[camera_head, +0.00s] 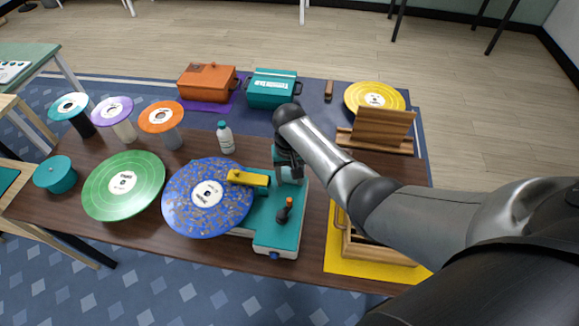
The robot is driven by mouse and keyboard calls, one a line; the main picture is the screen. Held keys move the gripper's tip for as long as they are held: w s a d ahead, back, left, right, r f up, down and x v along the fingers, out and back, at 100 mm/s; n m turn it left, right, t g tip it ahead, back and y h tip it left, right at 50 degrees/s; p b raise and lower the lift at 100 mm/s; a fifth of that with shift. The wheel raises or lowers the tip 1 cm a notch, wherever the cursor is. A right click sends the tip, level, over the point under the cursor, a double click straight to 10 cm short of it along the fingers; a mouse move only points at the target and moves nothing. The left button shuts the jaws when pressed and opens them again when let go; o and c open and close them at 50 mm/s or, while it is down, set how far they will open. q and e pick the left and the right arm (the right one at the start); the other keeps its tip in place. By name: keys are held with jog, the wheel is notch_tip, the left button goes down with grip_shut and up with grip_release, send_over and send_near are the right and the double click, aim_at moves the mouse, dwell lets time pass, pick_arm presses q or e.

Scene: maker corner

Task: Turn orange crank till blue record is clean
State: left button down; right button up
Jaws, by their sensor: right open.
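The blue record (180,208) lies flat at the left side of the teal cleaning machine (278,238); brown-orange specks cover much of its surface. A yellow arm (248,178) of the machine reaches over the record's right edge. The small crank (288,203), with an orange top and dark shaft, stands on the machine's deck. My right gripper (291,170) is over the back of the machine, behind the crank and apart from it. It is open, its fingers mostly hidden by its own body. My left gripper is not in view.
A green record (150,190) lies left of the blue one. A white bottle (225,138) stands behind. Orange (207,82) and teal (272,88) boxes stand at the back. A wooden rack (382,128) and wooden crate (385,252) stand right, the crate partly behind my arm.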

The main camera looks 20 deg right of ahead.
jog(key=shift+r, duration=1.7)
jog(key=shift+w+d, duration=0.1)
